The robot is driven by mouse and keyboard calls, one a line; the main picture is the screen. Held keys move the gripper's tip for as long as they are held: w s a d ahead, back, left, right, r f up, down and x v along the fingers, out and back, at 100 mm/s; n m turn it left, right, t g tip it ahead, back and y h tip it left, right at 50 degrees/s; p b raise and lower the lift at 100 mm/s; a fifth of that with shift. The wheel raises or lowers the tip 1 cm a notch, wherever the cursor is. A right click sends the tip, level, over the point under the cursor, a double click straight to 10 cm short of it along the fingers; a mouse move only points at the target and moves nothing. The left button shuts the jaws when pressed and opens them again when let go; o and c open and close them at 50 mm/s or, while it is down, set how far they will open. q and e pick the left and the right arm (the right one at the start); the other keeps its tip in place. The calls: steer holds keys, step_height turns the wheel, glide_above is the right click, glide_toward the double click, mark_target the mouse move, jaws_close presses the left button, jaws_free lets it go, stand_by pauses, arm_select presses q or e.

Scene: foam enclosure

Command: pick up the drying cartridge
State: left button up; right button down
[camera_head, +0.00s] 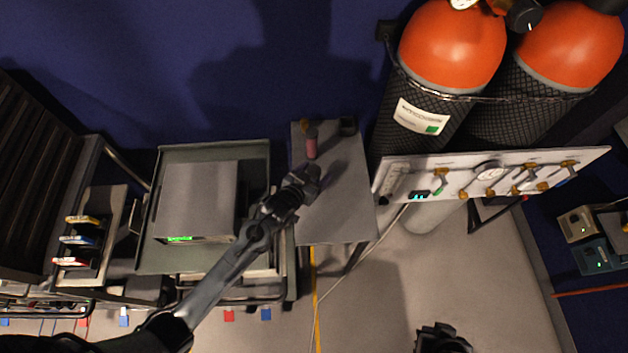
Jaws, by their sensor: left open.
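What looks like the drying cartridge, a small pinkish-red cylinder (311,146) with a darker top, stands on the small grey table (345,222) towards its far left. My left gripper (316,181) is open and empty above the table, just on the near side of the cylinder and apart from it in the picture. Its height above the table top is hard to tell. A dark shape at the bottom edge appears to be my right gripper (441,340); its fingers are not clear.
A dark small container (347,126) and a small brass-coloured piece (305,125) sit at the table's far edge. A grey box (197,195) stands on a cart at left. Orange-topped gas cylinders (452,42) and a white valve panel (475,182) stand right of the table.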

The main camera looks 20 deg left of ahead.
arm_select(q)
steer(key=shift+x, duration=1.05)
steer(key=c, duration=1.2)
steer(key=shift+r, duration=0.1)
